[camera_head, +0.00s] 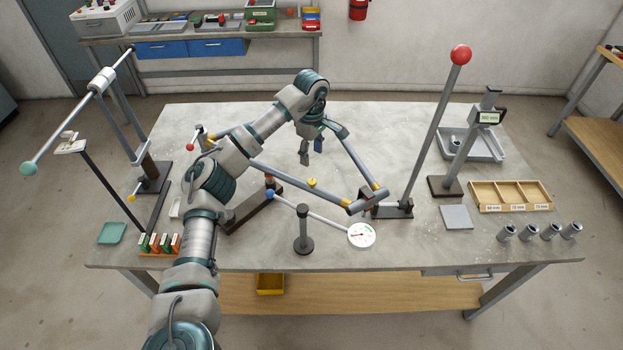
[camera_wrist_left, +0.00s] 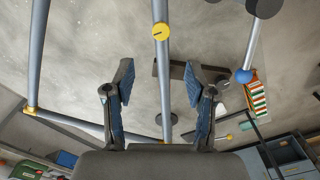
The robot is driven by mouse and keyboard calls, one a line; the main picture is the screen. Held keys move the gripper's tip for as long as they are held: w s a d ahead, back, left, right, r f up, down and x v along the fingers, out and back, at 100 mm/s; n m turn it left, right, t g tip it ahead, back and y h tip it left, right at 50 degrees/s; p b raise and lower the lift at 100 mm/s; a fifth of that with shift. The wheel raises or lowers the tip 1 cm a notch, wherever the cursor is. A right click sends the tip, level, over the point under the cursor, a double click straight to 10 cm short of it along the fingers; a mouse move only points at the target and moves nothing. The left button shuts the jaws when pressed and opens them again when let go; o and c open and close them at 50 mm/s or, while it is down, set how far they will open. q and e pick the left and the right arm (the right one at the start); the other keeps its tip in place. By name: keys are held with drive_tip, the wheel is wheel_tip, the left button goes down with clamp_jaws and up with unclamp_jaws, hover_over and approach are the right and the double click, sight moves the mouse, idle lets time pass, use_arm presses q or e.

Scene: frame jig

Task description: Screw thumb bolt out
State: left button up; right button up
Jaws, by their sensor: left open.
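A yellow round knob, likely the thumb bolt (camera_head: 312,183), sits on the long grey tube of the frame (camera_head: 285,177). In the left wrist view the yellow knob (camera_wrist_left: 161,31) shows a dark slot line on its face, near the top of the picture. My left gripper (camera_head: 311,152) is open and empty, behind the knob in the head view. In the left wrist view its spread fingers (camera_wrist_left: 158,82) stand either side of the tube, with the knob beyond the tips. How high the fingers are above the tube is unclear. My right gripper is not in view.
A wooden tray (camera_head: 510,208), grey plate (camera_head: 456,217) and several metal cylinders (camera_head: 529,233) lie right. The back middle of the table is clear.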

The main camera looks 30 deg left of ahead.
sight(312, 181)
use_arm(q)
drive_tip(key=f, duration=0.9)
drive_tip(key=shift+d+f, duration=0.25)
drive_tip(key=shift+f, duration=0.15)
drive_tip(key=shift+s+a+f, duration=0.1)
drive_tip(key=shift+a+f, duration=0.1)
drive_tip(key=shift+f, duration=0.25)
drive_tip(key=shift+c, duration=0.3)
drive_tip(key=shift+d+r, duration=0.1)
drive_tip(key=shift+d, duration=0.05)
clamp_jaws()
